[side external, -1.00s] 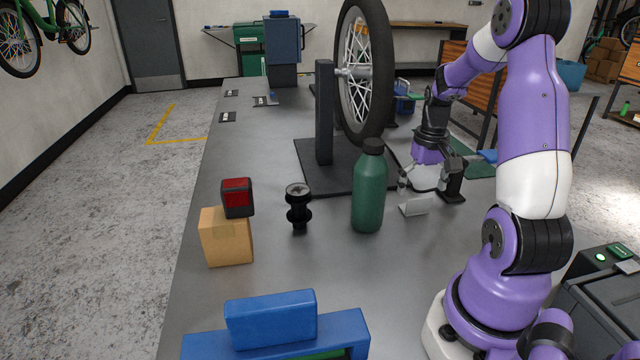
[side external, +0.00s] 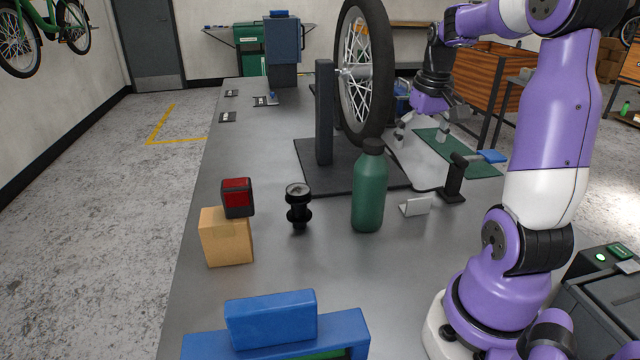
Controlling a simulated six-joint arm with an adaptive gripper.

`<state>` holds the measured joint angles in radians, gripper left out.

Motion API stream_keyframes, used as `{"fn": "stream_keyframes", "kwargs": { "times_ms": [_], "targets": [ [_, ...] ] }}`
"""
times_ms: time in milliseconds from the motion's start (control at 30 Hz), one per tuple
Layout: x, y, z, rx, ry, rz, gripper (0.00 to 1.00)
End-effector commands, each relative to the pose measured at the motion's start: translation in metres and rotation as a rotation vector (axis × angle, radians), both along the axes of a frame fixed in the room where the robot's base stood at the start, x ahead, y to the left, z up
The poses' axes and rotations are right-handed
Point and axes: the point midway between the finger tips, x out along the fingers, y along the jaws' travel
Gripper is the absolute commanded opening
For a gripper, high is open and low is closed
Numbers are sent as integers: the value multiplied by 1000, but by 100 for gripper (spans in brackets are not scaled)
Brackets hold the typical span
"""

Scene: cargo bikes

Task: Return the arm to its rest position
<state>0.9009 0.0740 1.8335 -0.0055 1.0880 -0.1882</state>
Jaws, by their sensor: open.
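My gripper (side external: 420,137) hangs fingers-down over the right side of the bench, to the right of the wheel, near the green mat (side external: 482,168). Its fingers are spread and nothing is between them. My purple and white arm reaches up and back from its base at the lower right. A small grey-white bracket-like piece (side external: 415,206) stands on the bench beside the green bottle, apart from the gripper.
A wheel (side external: 384,75) stands in a truing stand (side external: 325,115). The green bottle (side external: 368,195), a black hub-like part (side external: 298,207), a red-faced light (side external: 237,197) on a cardboard box (side external: 227,240), a black stand (side external: 455,180) and blue blocks (side external: 270,318) occupy the bench.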

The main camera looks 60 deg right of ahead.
Motion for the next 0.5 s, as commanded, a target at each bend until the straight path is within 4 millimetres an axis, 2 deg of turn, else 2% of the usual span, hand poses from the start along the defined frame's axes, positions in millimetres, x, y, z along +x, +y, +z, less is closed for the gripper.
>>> {"fn": "stream_keyframes", "kwargs": {
  "times_ms": [33, 133, 200, 300, 400, 500],
  "targets": [
    [10, 8, 15, -62, -50, 46, 100],
    [28, 27, 40, -172, -152, 140, 100],
    [38, 70, 40, -161, -173, 236, 100],
    [42, 131, 39, -154, -224, 381, 100],
    [33, 183, 34, -140, -272, 514, 100],
    [21, 218, 27, -122, -311, 617, 100]
  ]
}}
